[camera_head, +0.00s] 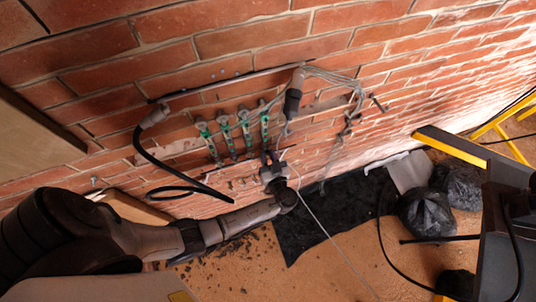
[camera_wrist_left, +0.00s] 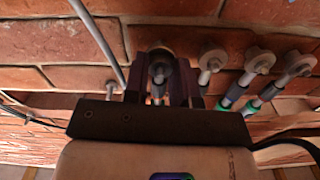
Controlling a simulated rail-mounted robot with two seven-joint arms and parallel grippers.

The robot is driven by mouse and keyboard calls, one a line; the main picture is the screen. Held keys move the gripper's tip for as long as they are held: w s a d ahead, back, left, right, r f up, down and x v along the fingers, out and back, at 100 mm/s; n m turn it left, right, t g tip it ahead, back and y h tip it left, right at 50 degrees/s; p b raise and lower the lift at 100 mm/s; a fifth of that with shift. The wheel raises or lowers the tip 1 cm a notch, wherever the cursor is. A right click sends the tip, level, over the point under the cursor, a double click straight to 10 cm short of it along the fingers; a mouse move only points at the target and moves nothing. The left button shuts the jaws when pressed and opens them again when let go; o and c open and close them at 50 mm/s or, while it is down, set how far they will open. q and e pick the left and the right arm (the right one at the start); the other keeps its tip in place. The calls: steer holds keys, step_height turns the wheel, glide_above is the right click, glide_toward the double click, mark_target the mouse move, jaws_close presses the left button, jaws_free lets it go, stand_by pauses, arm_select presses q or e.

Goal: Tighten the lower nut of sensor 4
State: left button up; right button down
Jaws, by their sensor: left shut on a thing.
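Several slim green-and-grey sensors are mounted side by side on the brick wall. The rightmost one in the head view, taken as sensor 4 (camera_head: 264,122), has my left gripper (camera_head: 270,158) at its lower end. In the left wrist view, the fingers of my left gripper (camera_wrist_left: 161,88) stand on both sides of a round grey nut (camera_wrist_left: 158,68), the lower nut, and are shut on it. The fingers partly hide the nut and the sensor body behind. The other lower nuts (camera_wrist_left: 213,59) sit free to the right in that view. My right gripper is not in view.
A hanging dark cylinder (camera_head: 292,100) with grey cables is close to the right of sensor 4. A black cable (camera_head: 165,165) loops left of the sensors. A thin line (camera_head: 325,228) runs down past my gripper. Black bags (camera_head: 428,212) lie on the floor at right.

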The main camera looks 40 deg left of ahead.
arm_select(q)
steer(key=shift+c, duration=0.7)
